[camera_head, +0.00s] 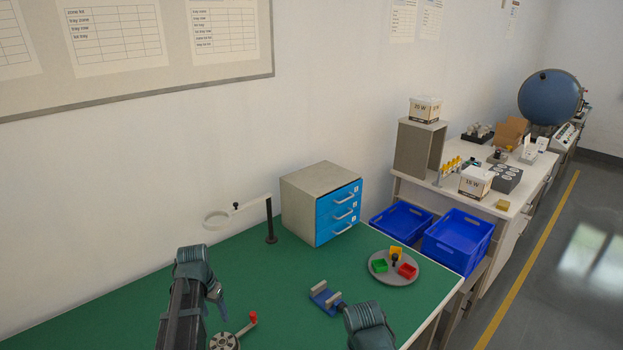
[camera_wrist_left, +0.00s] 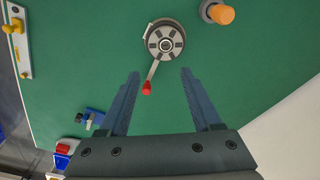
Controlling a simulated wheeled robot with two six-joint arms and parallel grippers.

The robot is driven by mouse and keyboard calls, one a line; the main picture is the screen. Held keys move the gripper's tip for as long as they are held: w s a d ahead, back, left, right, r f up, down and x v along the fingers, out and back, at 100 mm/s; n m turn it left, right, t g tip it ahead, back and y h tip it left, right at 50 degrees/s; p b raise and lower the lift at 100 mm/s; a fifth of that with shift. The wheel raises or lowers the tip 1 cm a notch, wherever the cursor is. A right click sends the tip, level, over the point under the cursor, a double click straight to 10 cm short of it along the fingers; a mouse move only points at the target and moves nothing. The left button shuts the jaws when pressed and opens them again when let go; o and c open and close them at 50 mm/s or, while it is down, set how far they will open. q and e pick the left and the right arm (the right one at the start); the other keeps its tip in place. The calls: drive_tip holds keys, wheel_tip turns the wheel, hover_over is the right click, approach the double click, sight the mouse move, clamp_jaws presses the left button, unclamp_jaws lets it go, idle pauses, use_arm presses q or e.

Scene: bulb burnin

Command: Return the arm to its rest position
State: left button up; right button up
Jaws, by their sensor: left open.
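My left arm (camera_head: 183,310) comes in from the lower left over the green table, its wrist bent downward. My left gripper (camera_wrist_left: 160,74) is open, with two dark fingers apart and nothing held between them. In the left wrist view, the round grey crank wheel (camera_wrist_left: 165,41) lies beyond the fingertips. Its red knob (camera_wrist_left: 147,88) shows in the gap between the fingers. In the head view the wheel (camera_head: 224,341) and red knob (camera_head: 253,317) are just right of my left arm. Part of my right arm shows at the bottom; its fingers are hidden.
A blue drawer cabinet (camera_head: 338,212) and a ring stand (camera_head: 270,224) stand at the back. A blue fixture (camera_head: 325,298) and a round tray (camera_head: 403,279) with coloured bins are to the right. Blue crates (camera_head: 457,240) sit beyond. Green table (camera_head: 150,292) is clear left of my arm.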

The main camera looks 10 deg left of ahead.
use_arm(q)
drive_tip(key=s+d, duration=0.5)
drive_tip(key=d, duration=0.4)
drive_tip(key=s+d+m+g+y, duration=0.1)
drive_tip(key=s+d, duration=0.3)
drive_tip(key=d, duration=0.6)
drive_tip(key=s+d+m, duration=0.1)
drive_tip(key=s+d, duration=0.4)
drive_tip(key=d, duration=0.5)
drive_tip(key=shift+s+d+f+g+b, duration=0.2)
drive_tip(key=shift+s+f+g+b, duration=0.1)
drive_tip(key=shift+s+f+b, duration=0.1)
drive_tip(key=shift+w, duration=0.1)
